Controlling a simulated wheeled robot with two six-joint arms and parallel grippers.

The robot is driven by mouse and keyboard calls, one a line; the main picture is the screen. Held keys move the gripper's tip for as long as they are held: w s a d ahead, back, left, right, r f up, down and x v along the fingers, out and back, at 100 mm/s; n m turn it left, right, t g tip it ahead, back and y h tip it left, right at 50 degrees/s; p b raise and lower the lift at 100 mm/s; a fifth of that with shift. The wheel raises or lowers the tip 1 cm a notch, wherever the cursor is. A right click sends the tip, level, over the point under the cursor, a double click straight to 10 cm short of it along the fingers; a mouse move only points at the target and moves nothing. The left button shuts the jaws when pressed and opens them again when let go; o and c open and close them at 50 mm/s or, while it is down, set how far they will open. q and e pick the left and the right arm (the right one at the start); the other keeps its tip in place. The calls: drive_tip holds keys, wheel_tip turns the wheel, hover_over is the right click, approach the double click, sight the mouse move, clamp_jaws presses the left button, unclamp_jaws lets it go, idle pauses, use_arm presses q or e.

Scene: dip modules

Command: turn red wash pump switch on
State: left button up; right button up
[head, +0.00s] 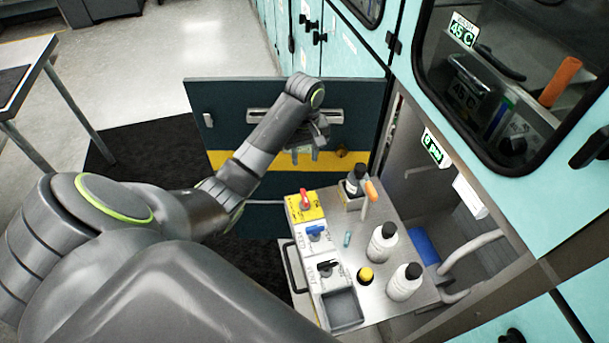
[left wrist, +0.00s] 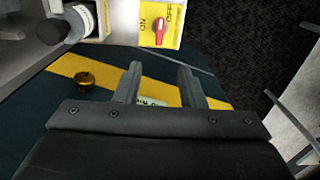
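My right gripper is not in view.
A blue switch (head: 316,231) and a black switch (head: 327,267) sit nearer in the same row. White bottles (head: 383,243) with black caps, an orange-handled tool (head: 371,190) and a yellow button (head: 366,274) stand to the right. The open door (head: 228,105) has a brass knob (left wrist: 84,79).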

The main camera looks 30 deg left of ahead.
use_arm(q)
drive_tip(key=b, duration=0.9)
hover_over(304, 195)
wheel_tip(304, 195, down, 11)
drive_tip(key=shift+d+f, duration=0.1)
drive_tip(key=shift+f, duration=2.75)
clamp_jaws()
